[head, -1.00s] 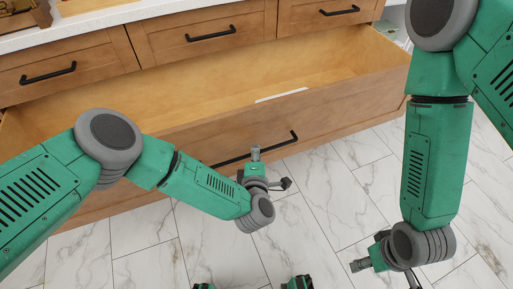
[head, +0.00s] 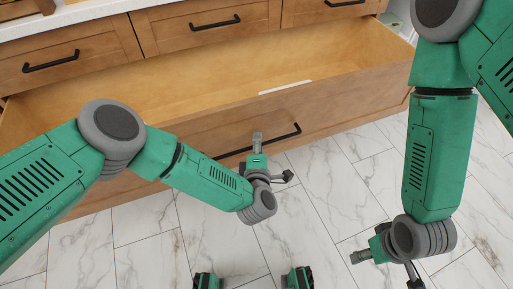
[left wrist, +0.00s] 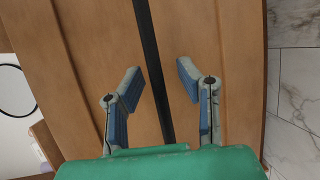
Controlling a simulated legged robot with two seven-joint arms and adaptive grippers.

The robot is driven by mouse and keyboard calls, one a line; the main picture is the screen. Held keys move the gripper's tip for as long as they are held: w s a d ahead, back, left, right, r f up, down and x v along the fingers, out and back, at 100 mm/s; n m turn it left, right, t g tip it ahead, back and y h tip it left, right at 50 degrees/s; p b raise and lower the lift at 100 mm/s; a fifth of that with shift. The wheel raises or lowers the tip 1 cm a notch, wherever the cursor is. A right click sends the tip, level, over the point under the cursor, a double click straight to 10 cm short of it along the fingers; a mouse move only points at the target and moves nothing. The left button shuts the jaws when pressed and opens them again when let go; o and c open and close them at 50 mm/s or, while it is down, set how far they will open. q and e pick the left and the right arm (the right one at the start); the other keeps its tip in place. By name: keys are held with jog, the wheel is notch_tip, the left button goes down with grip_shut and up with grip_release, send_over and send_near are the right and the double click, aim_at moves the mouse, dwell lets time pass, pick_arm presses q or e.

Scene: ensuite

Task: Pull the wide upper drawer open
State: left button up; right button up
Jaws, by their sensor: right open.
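The wide wooden drawer (head: 330,122) below the row of smaller drawers stands far open in the head view. Its long black handle (head: 284,136) is on the front face. My left gripper (head: 260,148) is at the middle of this handle. In the left wrist view, its two blue-padded fingers (left wrist: 160,82) are apart, one on each side of the black handle bar (left wrist: 149,45), with gaps between pads and bar. My right gripper (head: 386,270) is open and empty above the floor at lower right, away from the drawer.
Smaller closed drawers with black handles (head: 214,22) lie above the open drawer, under a white counter (head: 90,10). A thin white item (head: 285,87) shows inside the open drawer. Marble floor tiles (head: 150,240) are clear in front.

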pick_arm(q)
jog(key=shift+s+d, duration=0.1)
jog(key=shift+s, duration=0.3)
jog(key=s+a+r, duration=0.1)
jog(key=s+r, duration=0.1)
jog(key=s, duration=0.8)
jog(key=shift+s+a, duration=0.15)
jog(key=shift+s, duration=0.25)
jog(key=s+a+r+m+g+p, duration=0.1)
jog(key=s+a+m+g+p, duration=0.2)
jog(key=a, duration=0.7)
jog(key=s+a+r+m+g+y+p, duration=0.1)
jog(key=s+a+r+m+g+p, duration=0.1)
jog(key=s+a+m+g, duration=0.5)
jog(key=s+a+r+m+g+p, duration=0.2)
jog(key=s+a+m+g+p, duration=0.2)
jog(key=s+a+m, duration=0.4)
jog(key=s+a+g, duration=0.1)
jog(key=s+a, duration=0.1)
jog(key=a, duration=0.3)
jog(key=shift+s+a+m, duration=0.2)
jog(key=shift+s+m, duration=0.1)
jog(key=shift+s, duration=0.1)
